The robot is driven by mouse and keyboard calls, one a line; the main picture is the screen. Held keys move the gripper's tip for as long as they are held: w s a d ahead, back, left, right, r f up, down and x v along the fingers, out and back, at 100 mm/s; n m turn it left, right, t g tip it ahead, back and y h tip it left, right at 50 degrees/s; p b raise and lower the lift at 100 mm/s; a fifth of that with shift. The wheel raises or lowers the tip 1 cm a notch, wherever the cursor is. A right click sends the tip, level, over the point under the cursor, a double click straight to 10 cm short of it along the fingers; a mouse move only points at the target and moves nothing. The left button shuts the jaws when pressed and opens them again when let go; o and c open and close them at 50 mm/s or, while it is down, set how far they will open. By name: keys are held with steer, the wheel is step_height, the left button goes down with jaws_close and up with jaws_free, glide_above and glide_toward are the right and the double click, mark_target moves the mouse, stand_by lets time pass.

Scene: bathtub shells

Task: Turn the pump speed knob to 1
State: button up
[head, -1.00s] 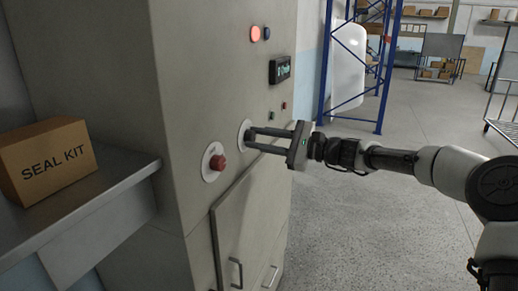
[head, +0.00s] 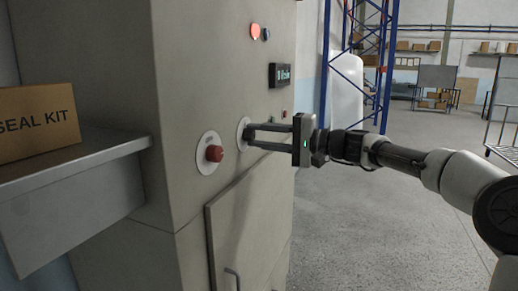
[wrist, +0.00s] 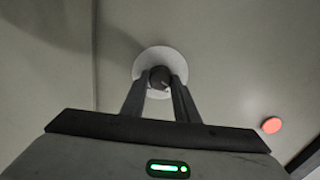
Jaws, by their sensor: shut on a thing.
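The pump speed knob is a small dark knob (wrist: 160,76) on a round pale dial plate (wrist: 151,59), seen in the wrist view. My gripper (wrist: 160,84) has its two fingers on either side of the knob and is shut on it. In the head view my gripper (head: 249,135) reaches the cabinet face from the right, and its fingers mostly hide the knob. The dial plate shows around the fingertips (head: 241,134). The dial's markings are too small to read.
A lit display (head: 280,74) and an orange lamp (head: 255,31) are above. Open floor lies right.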

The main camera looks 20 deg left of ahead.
steer(key=shift+n+b, duration=0.6)
steer(key=shift+n, duration=1.5)
steer(key=o, duration=1.1)
steer(key=shift+c, duration=0.2)
steer(key=s+d+p, duration=0.1)
steer(key=d+p, duration=0.1)
steer(key=d, duration=1.5)
steer(key=shift+s+d, duration=0.2)
